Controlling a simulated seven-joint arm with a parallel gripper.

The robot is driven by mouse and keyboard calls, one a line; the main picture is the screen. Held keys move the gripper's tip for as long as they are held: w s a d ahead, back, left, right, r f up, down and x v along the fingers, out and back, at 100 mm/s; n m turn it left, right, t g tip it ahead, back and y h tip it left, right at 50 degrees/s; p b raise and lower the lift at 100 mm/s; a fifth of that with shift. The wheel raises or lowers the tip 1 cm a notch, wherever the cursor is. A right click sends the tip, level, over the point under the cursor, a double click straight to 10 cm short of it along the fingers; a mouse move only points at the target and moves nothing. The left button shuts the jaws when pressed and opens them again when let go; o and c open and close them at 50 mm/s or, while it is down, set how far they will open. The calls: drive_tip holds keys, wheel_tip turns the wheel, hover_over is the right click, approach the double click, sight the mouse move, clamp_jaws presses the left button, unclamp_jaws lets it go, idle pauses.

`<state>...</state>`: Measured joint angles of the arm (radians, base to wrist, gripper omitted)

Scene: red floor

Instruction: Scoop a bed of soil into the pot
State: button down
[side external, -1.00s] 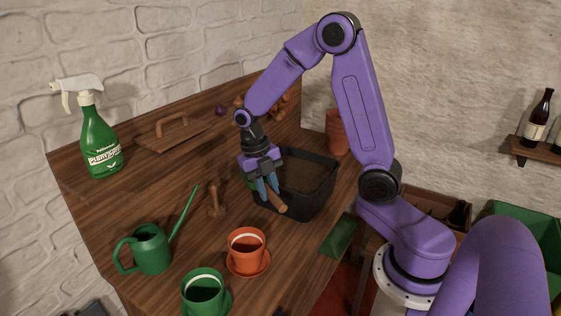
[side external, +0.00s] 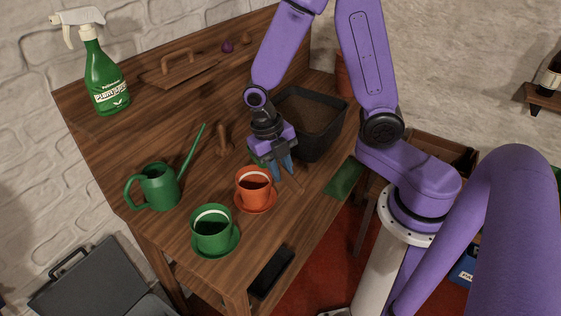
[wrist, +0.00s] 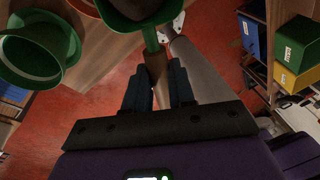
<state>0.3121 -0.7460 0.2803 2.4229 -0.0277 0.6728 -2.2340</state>
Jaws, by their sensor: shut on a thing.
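My gripper (side external: 280,168) is shut on the wooden handle (wrist: 157,66) of a green trowel (wrist: 150,36). The handle sticks out below the fingers toward the table's front edge in the side view. Dark matter shows in the trowel's scoop in the wrist view, but I cannot tell how much. My gripper is just right of and above an orange pot (side external: 254,190) on a saucer. A green pot (side external: 211,230) on a saucer stands nearer the camera; a green pot also shows in the wrist view (wrist: 40,48). A black bin (side external: 322,147) of brown soil (side external: 310,112) stands behind my gripper.
A green watering can (side external: 157,188) stands at the left, and an upright wooden tool (side external: 223,140) stands behind the orange pot. A green spray bottle (side external: 104,75) is at the back left. A flat green piece (side external: 344,178) lies by the table's right edge.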

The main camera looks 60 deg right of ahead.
drive_tip(key=shift+w+x, duration=0.1)
drive_tip(key=shift+x, duration=0.55)
drive_tip(key=shift+w+x, duration=0.15)
drive_tip(key=shift+x, duration=0.45)
drive_tip(key=shift+a+g+h, duration=0.3)
drive_tip(key=shift+a+h, duration=0.05)
drive_tip(key=shift+h, duration=0.15)
drive_tip(key=g+h, duration=0.1)
drive_tip(key=h, duration=0.2)
drive_tip(key=a+r+g+h, duration=0.1)
drive_tip(key=g+h, duration=0.1)
drive_tip(key=h, duration=0.2)
drive_tip(key=w+a+m+g+h, duration=0.1)
drive_tip(key=g+h, duration=0.1)
drive_tip(key=h, duration=0.1)
drive_tip(key=shift+r, duration=0.4)
drive_tip(key=shift+d, duration=0.1)
